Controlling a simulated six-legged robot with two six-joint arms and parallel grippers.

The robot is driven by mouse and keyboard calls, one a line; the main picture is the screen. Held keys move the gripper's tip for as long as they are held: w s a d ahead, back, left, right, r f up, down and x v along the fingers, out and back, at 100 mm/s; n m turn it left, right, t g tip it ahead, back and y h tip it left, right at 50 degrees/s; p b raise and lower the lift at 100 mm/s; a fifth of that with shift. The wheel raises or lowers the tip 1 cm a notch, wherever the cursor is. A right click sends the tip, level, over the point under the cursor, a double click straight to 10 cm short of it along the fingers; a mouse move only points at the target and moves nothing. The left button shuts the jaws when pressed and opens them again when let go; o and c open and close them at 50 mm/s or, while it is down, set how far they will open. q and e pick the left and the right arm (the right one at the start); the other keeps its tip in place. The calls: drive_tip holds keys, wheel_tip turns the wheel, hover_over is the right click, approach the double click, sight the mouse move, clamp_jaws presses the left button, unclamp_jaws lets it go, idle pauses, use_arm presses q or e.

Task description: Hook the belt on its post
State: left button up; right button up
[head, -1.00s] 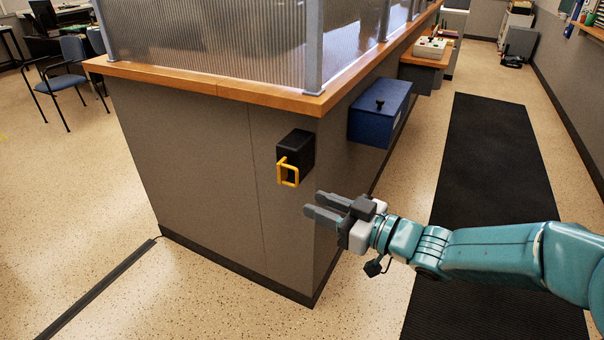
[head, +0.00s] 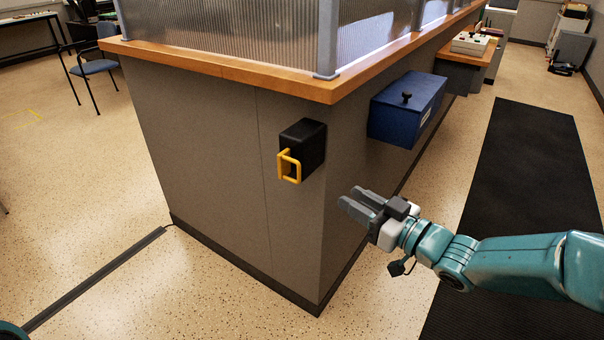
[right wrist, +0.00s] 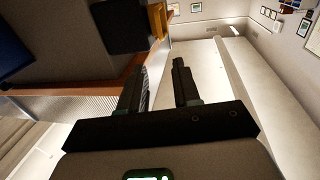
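A black belt case (head: 303,149) is fixed to the grey counter panel near its front corner. A yellow loop handle (head: 290,167), the belt's end, sticks out of its front; no belt strip shows pulled out. My right gripper (head: 350,196) is to the right of and slightly below the yellow handle, apart from it. Its two fingers are spread and nothing is between them, as the right wrist view (right wrist: 158,88) also shows. My left gripper is out of view. I cannot make out a post for the belt in these frames.
The counter (head: 230,180) with its wooden top fills the middle. A blue box (head: 405,110) hangs on its right side, beyond my right gripper. A dark mat (head: 530,180) lies at right.

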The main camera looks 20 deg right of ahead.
sight(298, 166)
drive_tip(key=x, duration=1.6)
drive_tip(key=shift+w+a+f, duration=0.1)
drive_tip(key=shift+w+f, duration=0.05)
drive_tip(key=shift+f, duration=0.1)
clamp_jaws()
